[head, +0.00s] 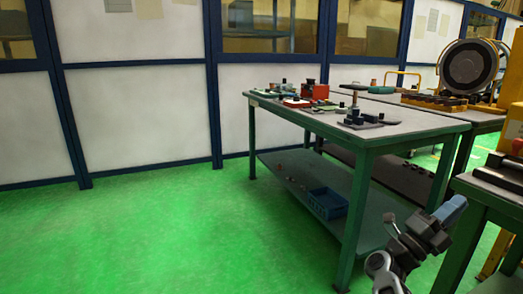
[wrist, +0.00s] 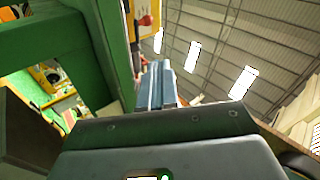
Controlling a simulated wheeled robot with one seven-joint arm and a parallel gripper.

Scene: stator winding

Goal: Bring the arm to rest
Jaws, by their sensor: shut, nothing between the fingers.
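My gripper (head: 453,207) is at the lower right of the head view, at the end of my dark and grey arm, beside the green-legged tables. Its blue-grey fingers also show in the wrist view (wrist: 157,86), close together and with nothing visible between them. My gripper is shut and empty. In the wrist view it points up past a green table edge (wrist: 116,45) on the left, with the hall roof behind it. I cannot tell the exact gap between the gripper and the nearest table.
A green workbench (head: 430,127) with small parts on top and a blue crate (head: 327,203) on its lower shelf stands right of centre. Another bench (head: 490,200) is close at the right edge. The green floor (head: 170,235) at left is clear up to the white wall panels.

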